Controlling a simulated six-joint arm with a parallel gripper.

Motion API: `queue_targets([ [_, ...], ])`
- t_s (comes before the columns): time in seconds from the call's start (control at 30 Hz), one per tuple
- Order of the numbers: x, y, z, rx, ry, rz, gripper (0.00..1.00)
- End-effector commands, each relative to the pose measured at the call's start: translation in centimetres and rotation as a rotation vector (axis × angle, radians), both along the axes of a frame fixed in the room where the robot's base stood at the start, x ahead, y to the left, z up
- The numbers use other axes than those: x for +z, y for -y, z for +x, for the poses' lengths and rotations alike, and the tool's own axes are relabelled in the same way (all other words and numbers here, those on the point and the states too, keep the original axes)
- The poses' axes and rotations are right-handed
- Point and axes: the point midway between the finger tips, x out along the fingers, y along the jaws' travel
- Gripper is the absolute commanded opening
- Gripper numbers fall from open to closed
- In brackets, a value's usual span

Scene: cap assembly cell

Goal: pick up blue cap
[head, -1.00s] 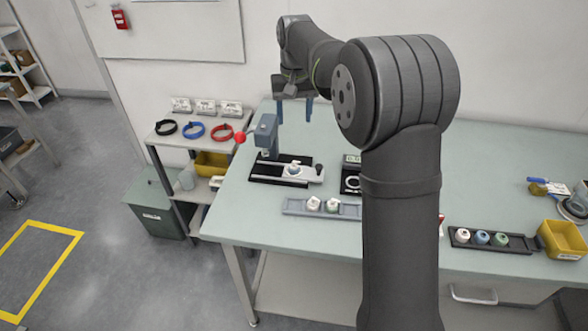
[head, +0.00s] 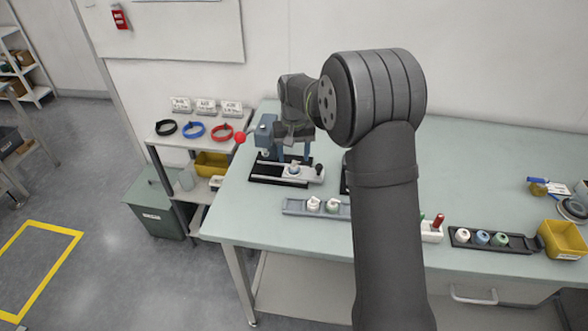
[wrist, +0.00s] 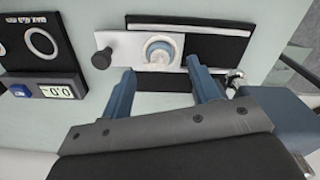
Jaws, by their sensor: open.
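My gripper (head: 294,158) is open and empty, pointing down over the fixture with the white slide (head: 314,175). In the wrist view, its two blue-grey fingertips (wrist: 161,68) stand apart, just short of a white round part with a pale blue ring (wrist: 159,52). That part sits in the slide (wrist: 115,48) and also shows in the head view (head: 294,170). I cannot tell whether it carries a cap. A blue cap (head: 482,237) sits between a white and a green one in a black tray (head: 528,245) on the right, far from my gripper.
A blue-grey press (head: 265,130) stands close beside my gripper. A yellow bin (head: 563,240) stands at the right.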

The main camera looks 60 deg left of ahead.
Motion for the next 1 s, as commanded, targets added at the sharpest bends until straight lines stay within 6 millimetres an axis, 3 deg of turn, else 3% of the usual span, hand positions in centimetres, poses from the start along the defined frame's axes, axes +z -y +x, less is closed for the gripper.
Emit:
queue_targets([
  [0.2, -3.0, 0.0, 0.0, 0.0, 0.0, -0.001, 0.56],
  [0.47, -3.4, 0.0, 0.0, 0.0, 0.0, 0.0, 0.56],
  [0.5, -3.4, 0.0, 0.0, 0.0, 0.0, 0.0, 0.54],
  [0.67, -3.4, 0.0, 0.0, 0.0, 0.0, 0.0, 0.23],
  [1.0, -3.4, 0.0, 0.0, 0.0, 0.0, 0.0, 0.2],
])
